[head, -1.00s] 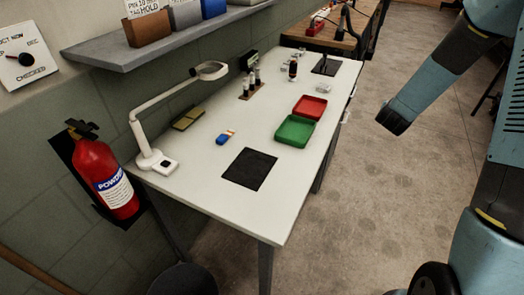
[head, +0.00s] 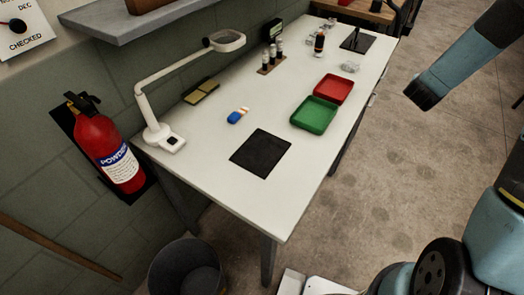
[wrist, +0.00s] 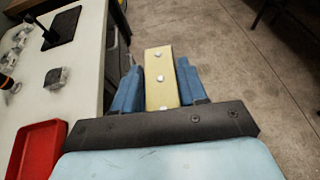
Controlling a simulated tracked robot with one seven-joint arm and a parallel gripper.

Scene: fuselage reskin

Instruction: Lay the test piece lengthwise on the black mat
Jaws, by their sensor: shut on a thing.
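The test piece (wrist: 158,100) is a flat, pale yellow strip with a row of pale round dots. In the wrist view it sticks out lengthwise between the blue fingers of my gripper (wrist: 160,66), which is shut on it. The piece is in the air over the floor, to the right of the table. In the head view my arm hangs right of the table, and the piece cannot be made out. The black mat (head: 260,153) lies flat and bare on the near part of the white table (head: 215,165).
A green tray (head: 314,115) and a red tray (head: 333,88) lie beyond the mat. A blue-and-white block (head: 237,116), a lamp (head: 150,105) and a bottle rack (head: 271,66) stand left of them. Another dark mat (head: 357,41) is at the far end.

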